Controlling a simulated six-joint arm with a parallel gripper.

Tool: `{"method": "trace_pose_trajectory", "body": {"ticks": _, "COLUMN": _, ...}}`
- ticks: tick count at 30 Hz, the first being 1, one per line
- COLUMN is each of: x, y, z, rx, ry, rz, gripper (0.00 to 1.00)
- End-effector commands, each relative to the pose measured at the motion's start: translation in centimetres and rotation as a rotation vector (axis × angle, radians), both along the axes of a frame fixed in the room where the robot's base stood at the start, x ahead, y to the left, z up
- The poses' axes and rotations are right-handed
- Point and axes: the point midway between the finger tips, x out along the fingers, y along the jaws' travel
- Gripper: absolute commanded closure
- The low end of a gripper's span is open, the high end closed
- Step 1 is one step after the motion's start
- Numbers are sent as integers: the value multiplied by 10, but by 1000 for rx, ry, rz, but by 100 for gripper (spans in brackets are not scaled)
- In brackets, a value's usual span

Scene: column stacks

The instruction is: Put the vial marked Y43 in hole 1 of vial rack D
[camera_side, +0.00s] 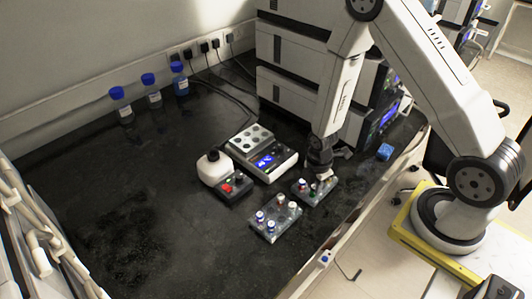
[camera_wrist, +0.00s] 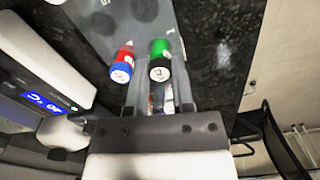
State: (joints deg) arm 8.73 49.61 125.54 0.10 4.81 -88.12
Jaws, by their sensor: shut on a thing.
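My gripper (camera_wrist: 158,88) points down over a small grey rack (camera_side: 303,198) in the side view. Its fingers are shut on a vial with a green body and a dark, white-marked cap (camera_wrist: 160,68), seen between the fingertips in the wrist view. A red vial with a blue, white-marked cap (camera_wrist: 122,66) stands just left of it. A second grey rack (camera_side: 262,235) holds several vials with coloured and white caps, nearer the side camera. I cannot read the vial marks, rack letters or hole numbers, so I cannot tell which is Y43 or D.
A grey device with round wells and a blue display (camera_side: 266,161) stands behind the racks. A white device (camera_side: 213,167) with a red part is left of it. Blue-capped bottles (camera_side: 153,97) stand at the back left. A blue block (camera_side: 385,152) lies right. The left bench is clear.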

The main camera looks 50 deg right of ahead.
Motion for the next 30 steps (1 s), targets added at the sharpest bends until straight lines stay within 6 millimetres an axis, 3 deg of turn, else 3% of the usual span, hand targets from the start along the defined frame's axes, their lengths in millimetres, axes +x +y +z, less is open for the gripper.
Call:
{"method": "trace_pose_trajectory", "body": {"ticks": 17, "x": 0, "y": 0, "z": -6, "rx": 0, "ry": 0, "rz": 0, "gripper": 100}}
{"method": "trace_pose_trajectory", "body": {"ticks": 18, "x": 0, "y": 0, "z": -6, "rx": 0, "ry": 0, "rz": 0, "gripper": 64}}
{"method": "trace_pose_trajectory", "body": {"ticks": 21, "x": 0, "y": 0, "z": -6, "rx": 0, "ry": 0, "rz": 0, "gripper": 32}}
{"method": "trace_pose_trajectory", "body": {"ticks": 28, "x": 0, "y": 0, "z": -6, "rx": 0, "ry": 0, "rz": 0, "gripper": 27}}
{"method": "trace_pose_trajectory", "body": {"ticks": 30, "x": 0, "y": 0, "z": -6, "rx": 0, "ry": 0, "rz": 0, "gripper": 6}}
